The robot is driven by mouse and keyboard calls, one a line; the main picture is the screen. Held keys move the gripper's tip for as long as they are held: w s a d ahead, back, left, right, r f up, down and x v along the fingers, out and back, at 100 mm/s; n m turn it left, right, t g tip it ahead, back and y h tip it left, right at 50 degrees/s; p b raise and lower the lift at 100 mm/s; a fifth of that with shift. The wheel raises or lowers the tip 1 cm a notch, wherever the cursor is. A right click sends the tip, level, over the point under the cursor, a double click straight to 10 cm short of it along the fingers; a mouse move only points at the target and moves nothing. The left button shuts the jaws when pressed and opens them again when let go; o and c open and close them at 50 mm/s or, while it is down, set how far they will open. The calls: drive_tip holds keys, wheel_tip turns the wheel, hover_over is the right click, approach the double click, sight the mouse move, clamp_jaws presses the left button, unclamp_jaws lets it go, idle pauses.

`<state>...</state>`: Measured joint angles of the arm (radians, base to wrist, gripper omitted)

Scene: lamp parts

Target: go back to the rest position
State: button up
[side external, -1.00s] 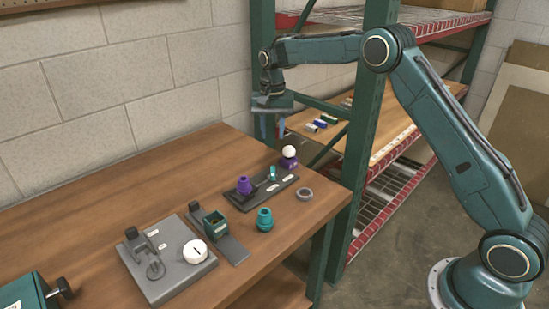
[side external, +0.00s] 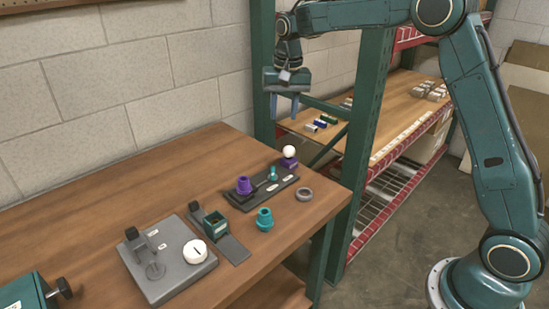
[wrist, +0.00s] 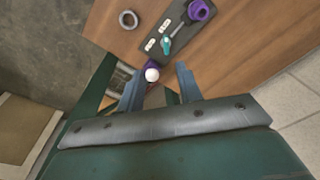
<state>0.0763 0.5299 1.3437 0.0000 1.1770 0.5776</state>
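My gripper (side external: 285,107) hangs in the air above the table's far right corner, in front of the green rack post. Its two blue fingers are apart with nothing between them, and they point down. In the wrist view my gripper (wrist: 160,92) is open over the table edge. A white ball (side external: 289,151) sits on a purple base (side external: 288,163) at the far end of the table, below and apart from the fingers. The white ball (wrist: 152,75) also shows in the wrist view, between the fingertips but farther down.
On the table (side external: 120,195) are a dark tray (side external: 262,191) with a purple part (side external: 244,186), a grey ring (side external: 305,194), a teal part (side external: 264,219), a green box fixture (side external: 216,225) and a grey plate (side external: 165,272) with a white disc (side external: 195,251). A rack (side external: 372,110) stands behind.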

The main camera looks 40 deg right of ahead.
drive_tip(key=s+a+r+n+t, duration=0.1)
drive_tip(key=s+r+n, duration=0.1)
drive_tip(key=s+r, duration=0.5)
drive_tip(key=s+a+r+n+t, duration=0.1)
drive_tip(key=s+a+r+n, duration=0.1)
drive_tip(key=s, duration=0.9)
drive_tip(key=s+a+f+n+t, duration=0.1)
drive_tip(key=s+f+n+t, duration=0.1)
drive_tip(key=s, duration=1.5)
wheel_tip(320, 180, down, 2)
drive_tip(key=shift+s+f+n+t, duration=0.1)
drive_tip(key=shift+s+n+t, duration=0.25)
drive_tip(key=shift+n, duration=0.35)
